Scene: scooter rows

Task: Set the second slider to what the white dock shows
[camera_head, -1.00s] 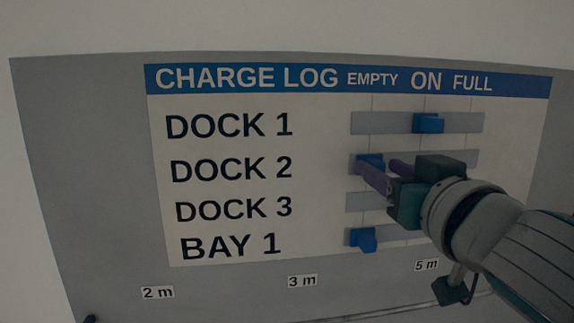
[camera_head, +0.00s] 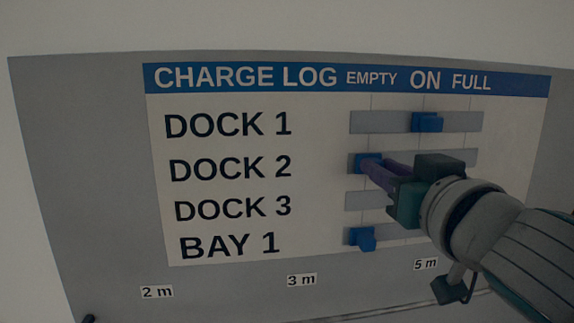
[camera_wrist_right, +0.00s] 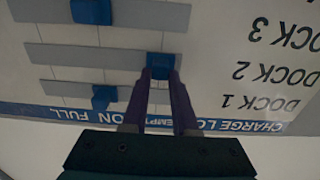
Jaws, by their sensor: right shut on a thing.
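The charge log board (camera_head: 320,200) has rows DOCK 1, DOCK 2, DOCK 3 and BAY 1 under EMPTY, ON and FULL. The second slider, the blue DOCK 2 knob (camera_head: 364,161), is at EMPTY. My right gripper (camera_head: 371,168) is shut on it. In the right wrist view, upside down, the purple fingers (camera_wrist_right: 155,85) hold this knob (camera_wrist_right: 161,62) at its track end. The white dock is not in view. My left gripper is not in view.
The DOCK 1 knob (camera_head: 427,122) is at ON and the BAY 1 knob (camera_head: 361,239) at EMPTY. The DOCK 3 knob (camera_wrist_right: 91,11), hidden in the head view, is near ON. The DOCK 2 track (camera_wrist_right: 90,58) is clear toward FULL.

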